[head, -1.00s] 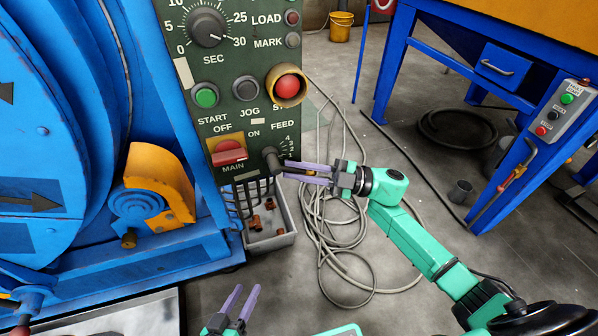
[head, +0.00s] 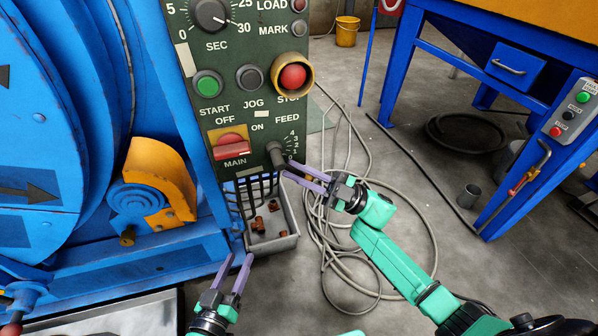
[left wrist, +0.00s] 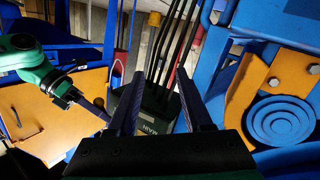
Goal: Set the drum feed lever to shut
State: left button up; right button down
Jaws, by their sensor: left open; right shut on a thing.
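The drum feed lever (head: 276,153) is a dark handle under the FEED label on the green control panel (head: 262,112), left of a scale marked up to 4. It slants down to the right, its end below the 1 mark. My right gripper (head: 287,169) is shut on the lever's end, which its purple fingers partly hide. My left gripper (head: 239,258) is open and empty, low in front of the panel, apart from it. In the left wrist view its open fingers (left wrist: 160,78) frame part of the panel (left wrist: 150,122).
The red MAIN switch (head: 232,148) is just left of the lever, with the red stop button (head: 292,77) above. A grey bin (head: 284,241) with rusty bits stands below. The blue drum machine (head: 60,130) fills the left. Cable coils (head: 375,285) lie on the floor.

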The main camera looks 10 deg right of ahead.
jog(key=shift+w+d+f, duration=0.1)
jog(key=shift+w+f, duration=0.1)
jog(key=shift+w, duration=0.05)
jog(key=c, duration=0.9)
grip_release()
jog(key=shift+f+m, duration=0.1)
jog(key=shift+m, duration=0.2)
jog(key=shift+o, duration=0.2)
jog(key=shift+w+f, duration=0.1)
jog(key=shift+w, duration=0.1)
jog(key=shift+s, duration=0.1)
